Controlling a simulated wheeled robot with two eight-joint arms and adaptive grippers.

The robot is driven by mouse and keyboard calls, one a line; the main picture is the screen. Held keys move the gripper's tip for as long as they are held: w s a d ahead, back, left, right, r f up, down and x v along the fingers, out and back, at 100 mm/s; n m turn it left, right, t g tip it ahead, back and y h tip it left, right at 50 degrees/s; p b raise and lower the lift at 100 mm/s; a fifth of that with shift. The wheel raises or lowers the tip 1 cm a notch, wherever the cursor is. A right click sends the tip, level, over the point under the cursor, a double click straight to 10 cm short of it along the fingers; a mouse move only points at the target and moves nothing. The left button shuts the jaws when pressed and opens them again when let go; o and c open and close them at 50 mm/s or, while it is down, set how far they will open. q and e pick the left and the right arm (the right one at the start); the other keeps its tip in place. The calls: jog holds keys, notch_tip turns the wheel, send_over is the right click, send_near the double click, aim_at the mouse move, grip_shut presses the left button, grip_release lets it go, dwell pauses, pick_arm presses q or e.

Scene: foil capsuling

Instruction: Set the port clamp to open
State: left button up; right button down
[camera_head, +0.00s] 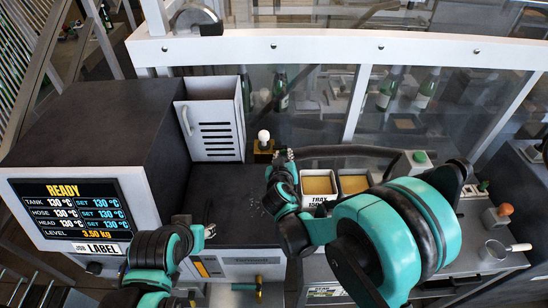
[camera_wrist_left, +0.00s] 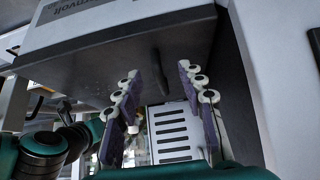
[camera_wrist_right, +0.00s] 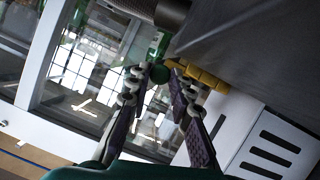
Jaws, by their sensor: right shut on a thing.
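A yellow fitting with a white ball knob (camera_head: 263,140) stands at the back of the dark machine top. I cannot tell for sure that it is the port clamp. My right gripper (camera_head: 284,156) is right beside it, on its right. In the right wrist view the right gripper (camera_wrist_right: 158,74) has its fingertips close together around a small dark green round knob (camera_wrist_right: 159,73), beside yellow blocks (camera_wrist_right: 207,79). The fingers partly hide the knob. My left gripper (camera_head: 210,230) is low at the machine's front edge; in the left wrist view its fingers (camera_wrist_left: 158,76) are apart and empty.
A grey unit with a READY screen (camera_head: 72,208) stands at left, a white slotted panel (camera_head: 215,128) beside it. Trays (camera_head: 319,184) lie right of the right gripper. A clear guard with a white frame (camera_head: 350,105) closes the back. A small pan (camera_head: 495,248) is at far right.

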pick_arm(q)
jog(key=shift+a, duration=0.2)
pick_arm(e)
jog(key=shift+d, duration=0.1)
pick_arm(q)
jog(key=shift+d, duration=0.1)
pick_arm(e)
jog(key=c, duration=1.5)
grip_release()
pick_arm(q)
jog(key=shift+d, duration=0.1)
pick_arm(e)
jog(key=shift+o, duration=0.8)
jog(key=shift+d, duration=0.15)
jog(key=shift+s+r, duration=0.15)
jog(key=shift+s, duration=0.15)
jog(key=v, duration=1.1)
jog(key=shift+s, duration=0.2)
